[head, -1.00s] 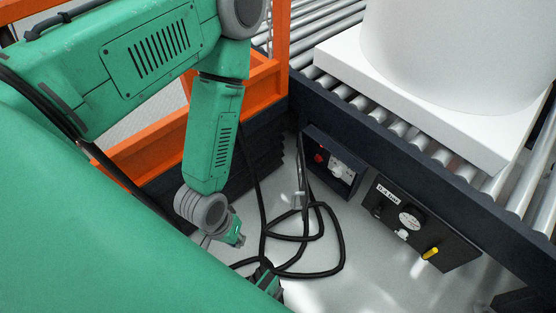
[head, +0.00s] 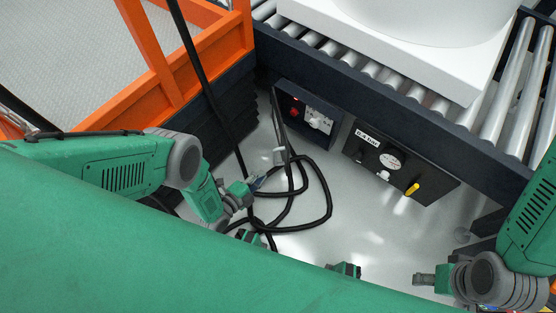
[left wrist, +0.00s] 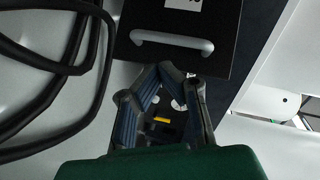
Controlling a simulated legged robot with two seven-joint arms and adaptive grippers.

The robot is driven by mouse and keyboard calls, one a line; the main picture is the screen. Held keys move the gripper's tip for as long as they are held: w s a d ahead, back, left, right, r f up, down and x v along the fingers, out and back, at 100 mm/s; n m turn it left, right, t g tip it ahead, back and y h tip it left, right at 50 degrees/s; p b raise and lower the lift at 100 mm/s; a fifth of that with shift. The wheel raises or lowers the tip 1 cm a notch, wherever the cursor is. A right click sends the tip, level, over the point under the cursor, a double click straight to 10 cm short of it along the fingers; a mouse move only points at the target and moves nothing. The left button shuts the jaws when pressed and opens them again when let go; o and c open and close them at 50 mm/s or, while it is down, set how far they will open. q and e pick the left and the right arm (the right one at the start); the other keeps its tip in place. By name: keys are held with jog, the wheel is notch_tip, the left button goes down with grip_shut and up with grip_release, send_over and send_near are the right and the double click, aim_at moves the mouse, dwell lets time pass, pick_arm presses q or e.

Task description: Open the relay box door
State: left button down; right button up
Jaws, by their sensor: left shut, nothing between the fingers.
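The relay box (head: 306,116) is the dark box under the roller conveyor, with a red part and white fittings inside. Its door (head: 281,128) stands open, swung out from the box's left side and seen nearly edge-on. The door carries a grey handle (head: 279,156). In the left wrist view the dark door face (left wrist: 190,60) and its handle (left wrist: 172,42) lie just beyond the fingers. My left gripper (head: 260,180) is shut and empty, left of the door and apart from its handle. My right gripper (head: 424,280) is low at the right, its finger gap unclear.
A dark panel (head: 400,172) with a gauge, a 0.4 bar label and a yellow lever sits right of the box. Black cable (head: 330,200) loops on the floor below the door. An orange frame (head: 155,60) stands at the left.

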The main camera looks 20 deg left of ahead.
aim_at(285, 154)
pick_arm(q)
jog(key=w+d+m+b, duration=0.1)
jog(key=w, duration=0.1)
jog(key=w+d+m+t+b, duration=0.1)
jog(key=w, duration=0.1)
jog(key=w+d+m+t+h+b, duration=0.1)
jog(key=w+d, duration=0.1)
jog(key=w, duration=0.1)
jog(key=shift+w+r+m, duration=0.1)
jog(key=shift+r+m, duration=0.2)
jog(key=shift+m, duration=0.1)
dwell(0.3)
